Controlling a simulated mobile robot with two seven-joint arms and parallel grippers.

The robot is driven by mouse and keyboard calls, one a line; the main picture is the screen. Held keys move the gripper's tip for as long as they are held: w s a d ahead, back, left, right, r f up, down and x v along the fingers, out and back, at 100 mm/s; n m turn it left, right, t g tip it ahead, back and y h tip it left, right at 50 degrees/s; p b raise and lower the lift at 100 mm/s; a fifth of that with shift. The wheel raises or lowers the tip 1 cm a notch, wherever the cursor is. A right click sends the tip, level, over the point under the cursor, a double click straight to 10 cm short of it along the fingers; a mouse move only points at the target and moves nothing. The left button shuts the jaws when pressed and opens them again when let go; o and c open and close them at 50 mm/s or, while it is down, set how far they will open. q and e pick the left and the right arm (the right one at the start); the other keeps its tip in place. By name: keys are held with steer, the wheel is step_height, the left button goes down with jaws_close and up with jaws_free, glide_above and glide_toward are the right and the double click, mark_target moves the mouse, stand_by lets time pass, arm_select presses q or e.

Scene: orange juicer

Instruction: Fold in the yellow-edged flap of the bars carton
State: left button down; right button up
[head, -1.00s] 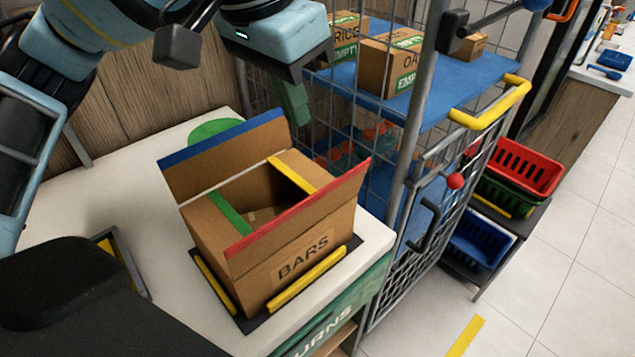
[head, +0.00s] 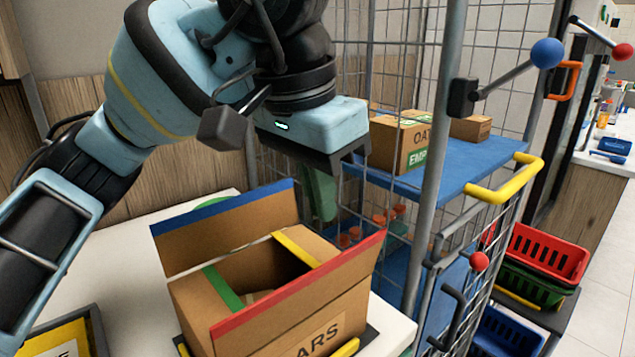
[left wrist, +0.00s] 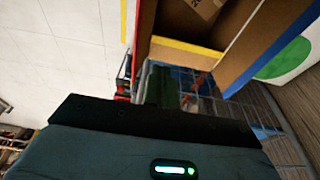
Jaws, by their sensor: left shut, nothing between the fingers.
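The bars carton (head: 345,300) stands open-topped on a dark tray on the white table. Its yellow-edged flap (head: 312,246) is at the far right side and lies inward, roughly level, over part of the opening; its yellow edge also shows in the left wrist view (left wrist: 187,46). The green-edged flap (head: 222,287) opposite also lies inward. The blue-edged flap (head: 225,225) and red-edged flap (head: 300,290) stand up. My left gripper (head: 320,192) is shut and empty, fingers pointing down just beyond the yellow-flap side, near the blue flap's end. My right gripper is out of view.
A wire cage cart with a blue shelf (head: 450,165) stands close behind and right of the carton, near my left gripper. Small cartons (head: 395,145) sit on the shelf. A yellow-and-grey tray (head: 65,335) lies on the table at the left.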

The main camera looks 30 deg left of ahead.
arm_select(q)
steer(key=x, duration=0.6)
steer(key=s+x, duration=0.1)
steer(key=x, duration=0.1)
steer(key=shift+a+f, duration=0.2)
steer(key=shift+f, duration=0.35)
